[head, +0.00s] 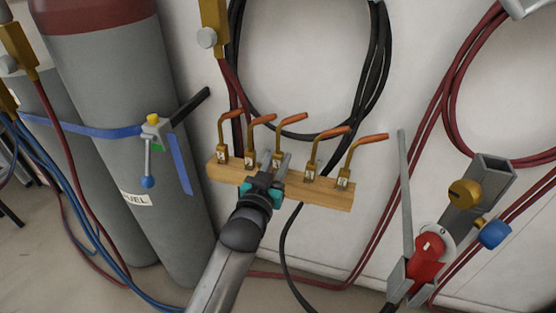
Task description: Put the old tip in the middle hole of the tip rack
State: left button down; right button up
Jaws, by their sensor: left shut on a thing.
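The tip rack (330,193) is a wooden bar on the white wall, with several bent copper tips on brass bases standing in a row along it. My left gripper (278,164) is at the middle of the rack, its fingers shut around the brass base of the middle tip (291,118), the old tip. This tip stands upright, its copper end bent to the right. My gripper hides its lower end, so I cannot tell how deep it sits in the middle hole. My right gripper is not in view.
Neighbouring tips (256,131) (326,139) stand close on both sides. A grey cylinder (115,110) with a blue strap is at left. A black hose coil (378,60) hangs behind the rack. A red rotary switch (428,250) and a grey bracket are at right.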

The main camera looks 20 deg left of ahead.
pick_arm(q)
jog(key=shift+f+b, duration=0.3)
jog(key=shift+f, duration=0.35)
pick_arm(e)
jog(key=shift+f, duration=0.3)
pick_arm(q)
jog(key=c, duration=0.6)
grip_release()
jog(key=shift+o, duration=0.2)
jog(key=s+p, duration=0.2)
jog(key=s, duration=0.3)
jog(key=shift+s+a+r+p, duration=0.1)
jog(key=shift+s+p, duration=0.15)
jog(key=shift+p, duration=0.15)
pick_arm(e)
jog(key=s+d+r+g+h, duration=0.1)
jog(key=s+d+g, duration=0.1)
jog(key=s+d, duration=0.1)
pick_arm(q)
jog(key=s+p, duration=0.3)
jog(key=s, duration=0.6)
jog(key=shift+s+a, duration=0.2)
jog(key=shift+s, duration=0.15)
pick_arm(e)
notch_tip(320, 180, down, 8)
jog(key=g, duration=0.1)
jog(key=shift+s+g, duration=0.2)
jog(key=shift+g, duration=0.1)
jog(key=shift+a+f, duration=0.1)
